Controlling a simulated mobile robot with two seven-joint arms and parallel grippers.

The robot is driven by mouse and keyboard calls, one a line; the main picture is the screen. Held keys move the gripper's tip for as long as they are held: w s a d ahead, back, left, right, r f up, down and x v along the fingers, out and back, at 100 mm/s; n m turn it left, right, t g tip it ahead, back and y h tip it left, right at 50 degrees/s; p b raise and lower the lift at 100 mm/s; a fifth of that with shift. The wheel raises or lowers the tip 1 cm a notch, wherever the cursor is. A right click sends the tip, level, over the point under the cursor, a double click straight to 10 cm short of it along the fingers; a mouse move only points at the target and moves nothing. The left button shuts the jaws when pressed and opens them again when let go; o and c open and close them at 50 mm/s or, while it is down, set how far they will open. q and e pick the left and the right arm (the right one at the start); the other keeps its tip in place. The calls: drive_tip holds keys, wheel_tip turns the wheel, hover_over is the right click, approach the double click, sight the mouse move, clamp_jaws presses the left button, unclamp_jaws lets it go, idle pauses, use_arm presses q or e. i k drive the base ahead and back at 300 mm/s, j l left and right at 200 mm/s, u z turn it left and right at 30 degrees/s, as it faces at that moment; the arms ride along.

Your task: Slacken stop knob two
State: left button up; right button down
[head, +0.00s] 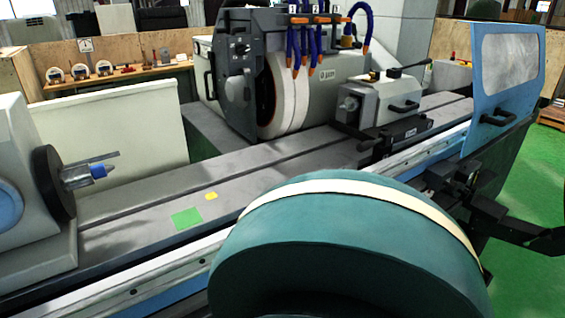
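I cannot make out stop knob two in the head view. The front of the grinder table (140,225) is largely hidden behind a large teal rounded shape with a cream band, which may be part of me. A dark jointed assembly, which looks like my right gripper (447,182), is at the right, by the table's front edge below the blue guard. Its arm comes in from the right edge. It is small and dark, so I cannot tell its fingers' state or whether it touches anything. My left gripper is not in view.
The workhead with its chuck (50,183) stands at the left, the tailstock (385,103) at the right. The grinding wheel (280,95) is behind, below blue hoses (302,45). A blue guard with a window (506,75) rises at the right.

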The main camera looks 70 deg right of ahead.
sight(452, 186)
drive_tip(key=z, duration=3.55)
drive_tip(key=u, duration=0.4)
drive_tip(key=i+l+u, duration=0.15)
drive_tip(key=u, duration=0.2)
drive_tip(key=i+l+u, duration=0.1)
drive_tip(key=l+u, duration=0.15)
drive_tip(key=u, duration=0.15)
drive_tip(key=i+l+u, duration=0.1)
drive_tip(key=l+u, duration=0.25)
drive_tip(key=i+l+u, duration=0.1)
drive_tip(key=l+u, duration=0.15)
drive_tip(key=l, duration=0.2)
drive_tip(key=i+l+u, duration=0.1)
drive_tip(key=l+u, duration=0.15)
drive_tip(key=l, duration=0.25)
drive_tip(key=l+u, duration=0.25)
drive_tip(key=l, duration=1.9)
